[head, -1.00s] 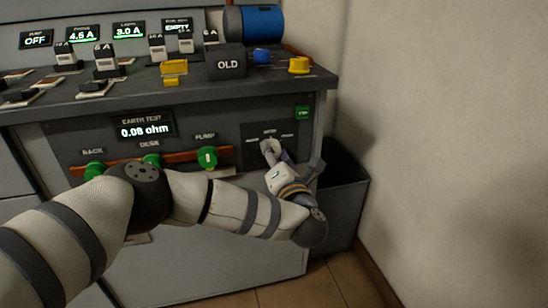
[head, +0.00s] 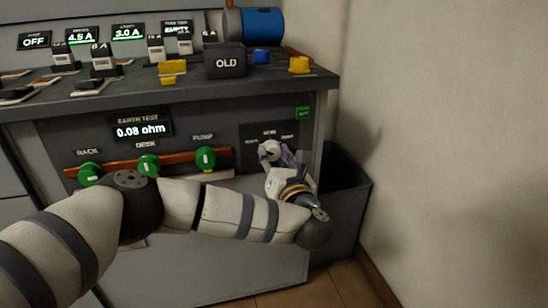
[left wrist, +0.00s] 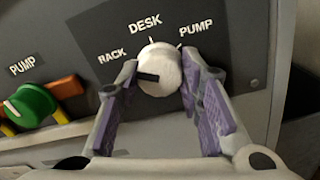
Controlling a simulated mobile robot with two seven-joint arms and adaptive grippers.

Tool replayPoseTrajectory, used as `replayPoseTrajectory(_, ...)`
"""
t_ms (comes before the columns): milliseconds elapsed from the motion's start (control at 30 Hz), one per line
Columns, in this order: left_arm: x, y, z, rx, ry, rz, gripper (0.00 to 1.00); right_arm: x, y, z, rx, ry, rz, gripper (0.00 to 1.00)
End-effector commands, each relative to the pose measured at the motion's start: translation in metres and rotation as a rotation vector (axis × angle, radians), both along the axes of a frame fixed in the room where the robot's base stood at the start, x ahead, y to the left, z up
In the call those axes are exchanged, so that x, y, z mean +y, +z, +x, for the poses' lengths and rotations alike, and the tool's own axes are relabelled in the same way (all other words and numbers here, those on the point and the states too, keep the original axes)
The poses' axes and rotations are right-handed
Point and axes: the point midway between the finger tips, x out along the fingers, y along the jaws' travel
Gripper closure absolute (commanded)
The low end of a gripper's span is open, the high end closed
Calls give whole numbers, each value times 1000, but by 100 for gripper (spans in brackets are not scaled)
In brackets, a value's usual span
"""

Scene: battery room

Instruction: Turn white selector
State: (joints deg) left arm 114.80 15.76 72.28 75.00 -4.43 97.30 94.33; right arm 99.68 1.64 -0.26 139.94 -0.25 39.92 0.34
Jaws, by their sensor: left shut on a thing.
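The white selector (left wrist: 160,66) is a round knob on a dark panel (left wrist: 84,30) with the labels RACK, DESK and PUMP above it. Its black pointer mark lies toward the left, on the RACK side. In the head view the white selector (head: 267,148) is small and partly covered. My left gripper (left wrist: 162,76) is shut on the knob, with one purple-padded finger on each side. In the head view my left gripper (head: 276,158) reaches the panel at the cabinet's right end. My right gripper is not in view.
Green knobs, including the pump knob (head: 205,158), sit left of the panel along a copper-coloured bar. A display (head: 142,128) reads 0.08 ohm. The OLD block (head: 226,62) stands on the cabinet top. A dark bin (head: 345,200) and the wall (head: 450,130) are at the right.

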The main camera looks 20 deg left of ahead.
Motion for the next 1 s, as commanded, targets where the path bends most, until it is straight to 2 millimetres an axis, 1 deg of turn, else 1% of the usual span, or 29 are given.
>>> replayPoseTrajectory(400, -1, 0, 0, -4, -2, -7, 94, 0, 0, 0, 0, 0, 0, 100)
replayPoseTrajectory(433, -1, 0, 0, -4, -2, -7, 62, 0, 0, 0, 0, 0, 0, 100)
replayPoseTrajectory(467, -1, 0, 0, -4, -2, -7, 55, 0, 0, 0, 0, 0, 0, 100)
replayPoseTrajectory(500, -1, 0, 0, -4, -2, -7, 46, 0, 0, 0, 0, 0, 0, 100)
replayPoseTrajectory(833, -2, 0, -2, -3, -1, -5, 46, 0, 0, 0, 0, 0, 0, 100)
replayPoseTrajectory(933, -12, -1, -14, -2, -4, -6, 46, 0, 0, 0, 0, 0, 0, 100)
replayPoseTrajectory(1000, -24, -2, -30, -1, -7, -7, 46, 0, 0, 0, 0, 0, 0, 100)
